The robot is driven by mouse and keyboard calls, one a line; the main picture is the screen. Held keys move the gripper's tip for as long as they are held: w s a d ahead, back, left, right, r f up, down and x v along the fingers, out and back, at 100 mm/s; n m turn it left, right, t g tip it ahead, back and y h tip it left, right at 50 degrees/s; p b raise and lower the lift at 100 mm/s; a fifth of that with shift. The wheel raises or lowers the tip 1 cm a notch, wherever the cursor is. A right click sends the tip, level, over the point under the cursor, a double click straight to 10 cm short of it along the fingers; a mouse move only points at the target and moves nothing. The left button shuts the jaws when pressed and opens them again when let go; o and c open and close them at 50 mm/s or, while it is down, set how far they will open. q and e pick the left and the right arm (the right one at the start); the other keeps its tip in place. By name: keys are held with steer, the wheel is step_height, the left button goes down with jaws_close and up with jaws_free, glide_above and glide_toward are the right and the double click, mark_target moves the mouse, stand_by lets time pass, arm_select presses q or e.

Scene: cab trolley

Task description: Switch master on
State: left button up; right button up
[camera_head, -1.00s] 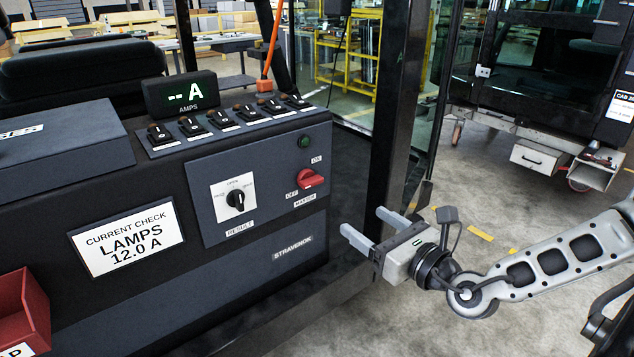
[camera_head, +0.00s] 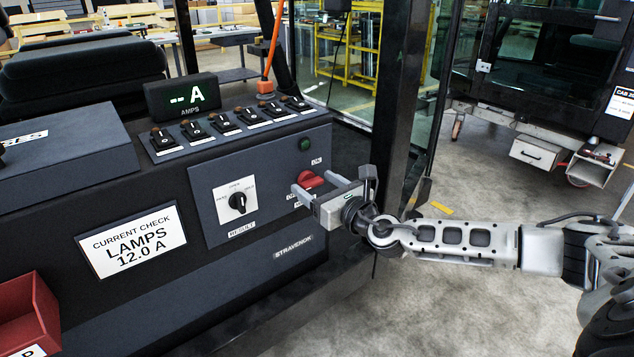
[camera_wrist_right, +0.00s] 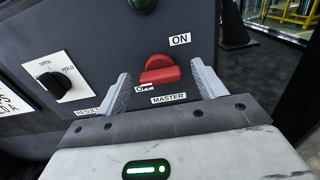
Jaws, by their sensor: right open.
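The red master switch (camera_head: 311,179) is a rotary knob on the dark console panel (camera_head: 270,205). In the right wrist view the red knob (camera_wrist_right: 160,72) lies close to horizontal, with an ON label (camera_wrist_right: 180,40) above right and a partly covered OFF label (camera_wrist_right: 144,88) at lower left. My right gripper (camera_head: 313,184) is in front of the knob. Its two fingers are open, one on each side of the knob in the wrist view (camera_wrist_right: 162,90). Whether they touch the knob I cannot tell. My left gripper is not in view.
A black RESULT selector (camera_head: 237,202) sits left of the master switch. A green lamp (camera_head: 305,144) is above it. Several toggle switches (camera_head: 222,121) line the console top beside an amps display (camera_head: 182,96) reading "-- A". A dark post (camera_head: 398,110) stands just right of the console.

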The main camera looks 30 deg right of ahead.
steer(key=shift+w, duration=0.2)
steer(key=c, duration=1)
steer(key=shift+o, duration=0.2)
